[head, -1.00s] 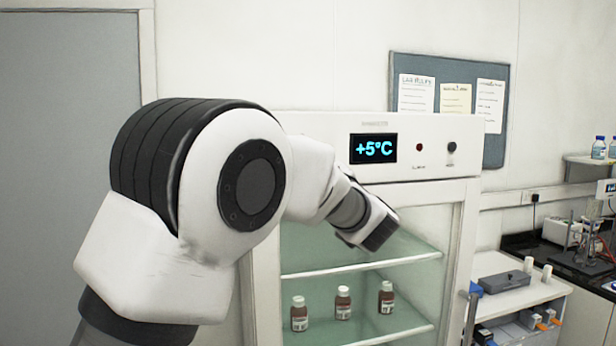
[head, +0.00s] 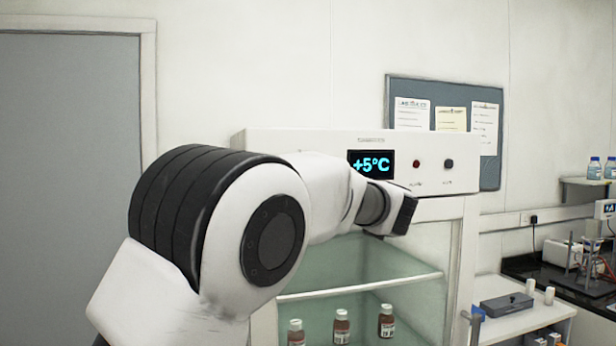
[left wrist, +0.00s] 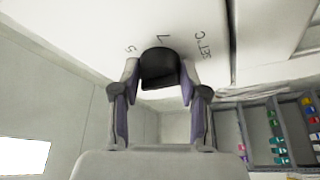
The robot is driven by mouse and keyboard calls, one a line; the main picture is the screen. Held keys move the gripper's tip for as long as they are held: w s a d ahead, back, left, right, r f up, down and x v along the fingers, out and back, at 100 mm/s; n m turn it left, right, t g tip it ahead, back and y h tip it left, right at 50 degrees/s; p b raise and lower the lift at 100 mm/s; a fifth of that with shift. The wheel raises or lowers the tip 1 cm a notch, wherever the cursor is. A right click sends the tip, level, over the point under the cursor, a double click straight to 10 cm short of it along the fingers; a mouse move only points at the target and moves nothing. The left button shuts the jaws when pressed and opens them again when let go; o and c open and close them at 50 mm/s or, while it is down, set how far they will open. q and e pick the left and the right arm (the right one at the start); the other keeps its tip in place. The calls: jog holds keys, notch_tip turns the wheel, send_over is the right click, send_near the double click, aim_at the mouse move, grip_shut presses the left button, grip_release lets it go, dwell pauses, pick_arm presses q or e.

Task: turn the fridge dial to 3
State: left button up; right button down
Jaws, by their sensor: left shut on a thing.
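In the left wrist view my left gripper (left wrist: 160,78) is shut on the dial (left wrist: 158,66), with one finger on each side. Marks, including a 5 and "SET °C", are printed on the panel by the dial. I cannot read the dial's setting. In the head view the gripper's fingers cannot be made out. My right gripper is not in view.
The fridge (head: 300,142) has a glass front with several small brown bottles (head: 341,327) inside. A notice board (head: 492,180) hangs behind it. A bench with a grey box (head: 506,304) stands at the right. A grey door (head: 68,180) is at the left.

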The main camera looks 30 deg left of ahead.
pick_arm(q)
jog(key=o, duration=1.1)
jog(key=shift+w, duration=0.1)
jog(key=shift+o, duration=0.2)
jog(key=v, duration=0.7)
jog(key=shift+d, duration=0.2)
jog(key=shift+f, duration=0.1)
